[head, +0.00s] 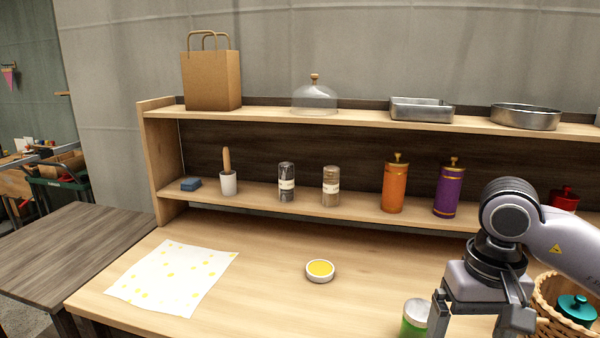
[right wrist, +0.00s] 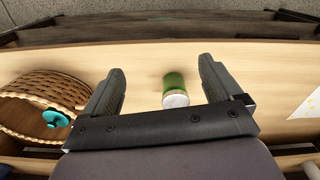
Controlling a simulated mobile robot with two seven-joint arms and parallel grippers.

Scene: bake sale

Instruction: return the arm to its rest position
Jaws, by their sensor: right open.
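My right arm comes in from the right in the head view. Its gripper (head: 480,325) points down over the right part of the table, with the fingertips cut off by the bottom edge. In the right wrist view the gripper (right wrist: 158,85) is open, with nothing held. A green jar with a pale lid (head: 415,318) stands just left of the gripper; in the right wrist view the green jar (right wrist: 174,88) shows in the space between the two fingers, apart from both. My left gripper is in neither view.
A wicker basket (head: 545,318) holding a teal-lidded item (head: 576,309) stands at the right. A yellow-topped round dish (head: 320,270) and a dotted cloth (head: 172,278) lie on the table. A two-tier shelf (head: 330,116) with orange (head: 395,187) and purple (head: 448,191) canisters stands behind.

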